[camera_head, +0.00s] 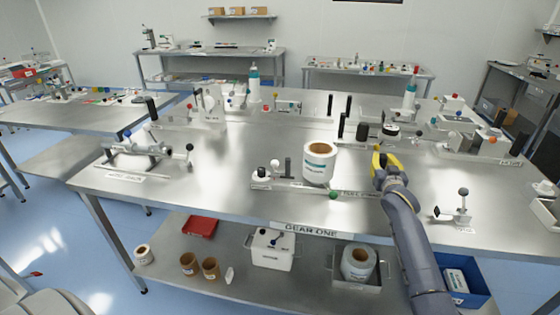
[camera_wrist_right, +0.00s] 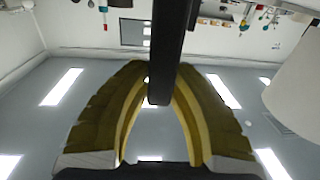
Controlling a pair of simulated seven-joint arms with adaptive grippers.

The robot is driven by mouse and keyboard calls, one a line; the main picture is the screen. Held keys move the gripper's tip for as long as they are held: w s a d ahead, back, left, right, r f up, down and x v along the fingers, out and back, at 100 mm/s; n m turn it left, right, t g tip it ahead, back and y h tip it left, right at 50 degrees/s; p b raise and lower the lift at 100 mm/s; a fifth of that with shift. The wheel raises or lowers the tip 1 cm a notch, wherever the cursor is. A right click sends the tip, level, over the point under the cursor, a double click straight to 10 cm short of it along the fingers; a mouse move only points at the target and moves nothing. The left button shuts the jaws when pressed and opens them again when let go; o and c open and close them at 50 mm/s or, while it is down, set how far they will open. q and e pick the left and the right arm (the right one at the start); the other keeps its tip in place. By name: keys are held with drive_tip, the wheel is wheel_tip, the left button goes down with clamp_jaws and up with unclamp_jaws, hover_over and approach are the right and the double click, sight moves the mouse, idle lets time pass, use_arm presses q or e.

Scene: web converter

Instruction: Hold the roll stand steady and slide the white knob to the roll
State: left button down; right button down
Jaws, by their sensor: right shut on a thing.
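The roll stand (camera_head: 300,186) lies along the front of the middle table. A white roll (camera_head: 319,165) with a brown core stands upright on it. A white knob-like piece with a dark top (camera_head: 262,173) is at the stand's left end, apart from the roll, with a black upright between them. My yellow right gripper (camera_head: 381,161) is right of the roll. In the right wrist view its fingers (camera_wrist_right: 160,85) are shut on a black bar (camera_wrist_right: 168,45); I cannot tell whether it belongs to the stand. A white curved surface, likely the roll, shows at right (camera_wrist_right: 298,85). My left gripper is not in view.
A green ball (camera_head: 333,195) sits at the stand's front edge. A small fixture with a dark ball (camera_head: 463,192) stands at right. Bare tabletop lies left of the stand.

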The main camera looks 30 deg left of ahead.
drive_tip(key=shift+a+r, duration=0.1)
drive_tip(key=shift+r, duration=0.2)
drive_tip(key=shift+f, duration=0.7)
